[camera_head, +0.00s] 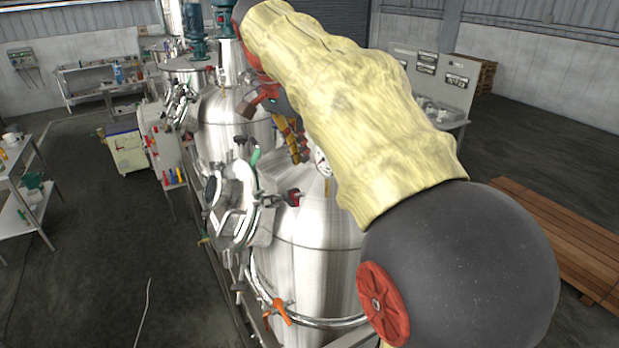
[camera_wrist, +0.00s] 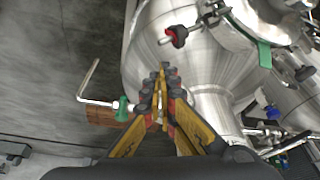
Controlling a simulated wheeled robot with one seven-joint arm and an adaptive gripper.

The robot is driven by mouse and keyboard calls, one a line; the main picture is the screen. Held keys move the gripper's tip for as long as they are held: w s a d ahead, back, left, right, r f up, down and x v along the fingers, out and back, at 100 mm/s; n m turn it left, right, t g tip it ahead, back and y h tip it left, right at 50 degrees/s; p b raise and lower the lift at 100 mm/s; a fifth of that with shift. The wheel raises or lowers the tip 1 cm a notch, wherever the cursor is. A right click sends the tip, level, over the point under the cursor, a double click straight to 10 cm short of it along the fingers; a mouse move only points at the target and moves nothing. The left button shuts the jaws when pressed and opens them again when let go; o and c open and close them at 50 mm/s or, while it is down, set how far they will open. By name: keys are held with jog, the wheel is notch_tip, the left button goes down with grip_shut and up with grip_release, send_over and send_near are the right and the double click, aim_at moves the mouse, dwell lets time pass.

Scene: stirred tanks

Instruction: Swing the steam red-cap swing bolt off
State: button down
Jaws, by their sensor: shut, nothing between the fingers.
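The swing bolt with the dark, red-banded cap (camera_head: 293,197) sticks out to the right of the round manway (camera_head: 216,228) on the near steel tank (camera_head: 325,255). In the wrist view the red-marked cap (camera_wrist: 178,37) shows at top centre, on a short rod near the manway rim. My gripper (camera_wrist: 160,74) is shut and empty, its yellow and black fingers together. It appears just below and left of the cap in the wrist view, apart from it. In the head view my gripper (camera_head: 300,150) is partly hidden by my arm, above the cap.
A green-handled valve (camera_wrist: 123,108) with a bent pipe stands left of my fingers. A green strip (camera_wrist: 265,54) and dark knobs (camera_wrist: 304,73) sit around the manway. An orange valve handle (camera_head: 281,312) is low on the tank. Wooden planks (camera_head: 560,235) lie at right; open floor is left.

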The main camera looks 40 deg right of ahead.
jog(key=p+x, duration=0.1)
jog(key=x, duration=0.9)
jog(key=shift+a+r, duration=0.1)
jog(key=shift+w+a+r, duration=0.1)
jog(key=shift+a+r, duration=0.1)
jog(key=shift+a, duration=0.25)
jog(key=shift+w+a+r, duration=0.1)
jog(key=shift+a+r, duration=0.05)
jog(key=shift+a, duration=0.3)
notch_tip(320, 180, up, 11)
send_over(304, 193)
jog(key=a, duration=0.3)
jog(key=shift+w+a+r, duration=0.1)
jog(key=shift+a+r, duration=0.1)
